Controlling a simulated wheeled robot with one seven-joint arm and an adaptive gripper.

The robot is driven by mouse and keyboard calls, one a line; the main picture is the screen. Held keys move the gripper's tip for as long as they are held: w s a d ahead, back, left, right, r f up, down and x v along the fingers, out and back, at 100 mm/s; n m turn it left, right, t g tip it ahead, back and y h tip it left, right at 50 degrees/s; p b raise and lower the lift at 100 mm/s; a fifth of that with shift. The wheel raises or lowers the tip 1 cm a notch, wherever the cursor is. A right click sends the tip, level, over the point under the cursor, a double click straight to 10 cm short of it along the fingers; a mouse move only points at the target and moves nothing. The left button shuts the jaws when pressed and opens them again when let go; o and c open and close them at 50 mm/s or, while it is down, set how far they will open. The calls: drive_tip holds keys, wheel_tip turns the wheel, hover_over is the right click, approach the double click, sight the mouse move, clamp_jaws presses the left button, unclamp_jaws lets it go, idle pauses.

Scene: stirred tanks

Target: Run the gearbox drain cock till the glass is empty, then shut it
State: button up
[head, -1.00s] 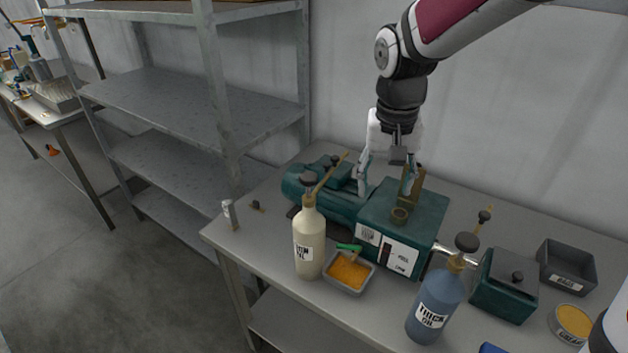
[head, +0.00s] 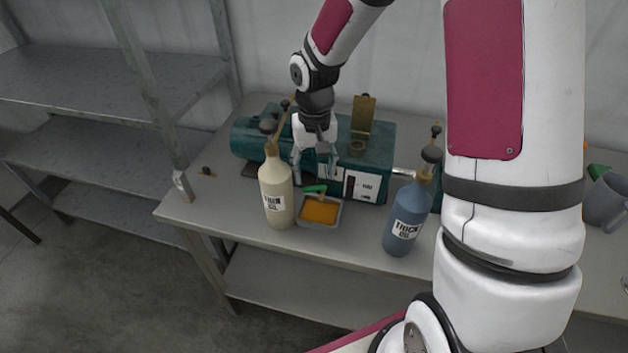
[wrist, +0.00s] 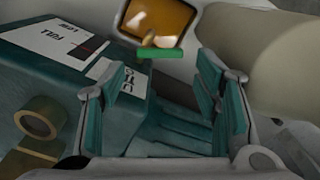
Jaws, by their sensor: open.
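The teal gearbox (head: 378,148) stands on the bench. Its sight glass is a dark strip (wrist: 95,48) in a white FULL/LOW label; I cannot tell the level in it. The drain cock's green handle (head: 315,189) is low at the gearbox's front and also shows in the wrist view (wrist: 160,52), lying crosswise beyond my fingertips. Under it sits a grey tray (head: 302,222) holding orange oil (head: 320,209). My gripper (head: 316,172) is open and empty, just above the handle, apart from it as far as I can see.
A cream oil bottle (head: 275,195) stands close left of the tray, and a blue THICK OIL bottle (head: 405,222) stands to its right. The brass filler lid (head: 363,113) stands open on top of the gearbox. A grey shelf rack (head: 90,85) is at the left.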

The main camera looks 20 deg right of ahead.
sight(315, 187)
drive_tip(key=shift+f, duration=2.35)
drive_tip(key=c, duration=0.9)
